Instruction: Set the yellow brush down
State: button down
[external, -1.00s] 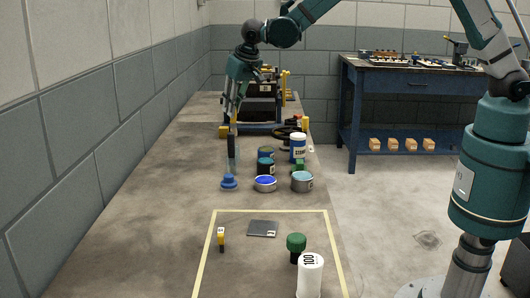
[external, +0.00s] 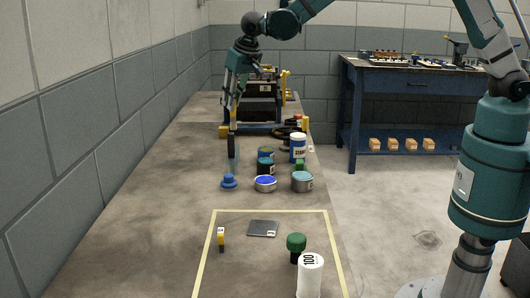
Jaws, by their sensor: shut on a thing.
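My gripper (external: 233,113) is over the long table and shut on the yellow brush (external: 232,146). The brush hangs upright below my fingers, with its dark part lowest. Little of its yellow shows between the fingers. I cannot tell from this view whether its lower end touches the table top (external: 150,185) or is just above it.
A blue knobbed piece (external: 229,181), an open blue tin (external: 265,184) and a grey-blue tin (external: 302,182) stand in front. A white tub (external: 298,147) is to the right. Nearer are a yellow-black item (external: 221,238), a dark plate (external: 262,228) and a white cylinder (external: 311,274). The table's left side is clear.

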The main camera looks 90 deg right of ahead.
notch_tip(320, 180, up, 8)
jog(key=shift+r, duration=0.2)
jog(key=w+a+n+t+y, duration=0.1)
jog(key=a+n, duration=0.2)
jog(key=a, duration=1.8)
jog(key=w+a+n+y, duration=0.1)
jog(key=w+a+n, duration=0.1)
jog(key=a, duration=1.8)
jog(key=s+a+n+y, duration=0.15)
jog(key=s+a, duration=0.25)
jog(key=a, duration=1)
jog(key=s+a+n, duration=0.3)
jog(key=s+a, duration=0.2)
jog(key=a, duration=0.8)
notch_tip(320, 180, down, 11)
jog(key=shift+w+b, duration=0.25)
jog(key=shift+b, duration=0.15)
jog(key=shift+m, duration=0.25)
notch_tip(320, 180, down, 6)
jog(key=shift+b, duration=0.45)
jog(key=shift+f, duration=0.2)
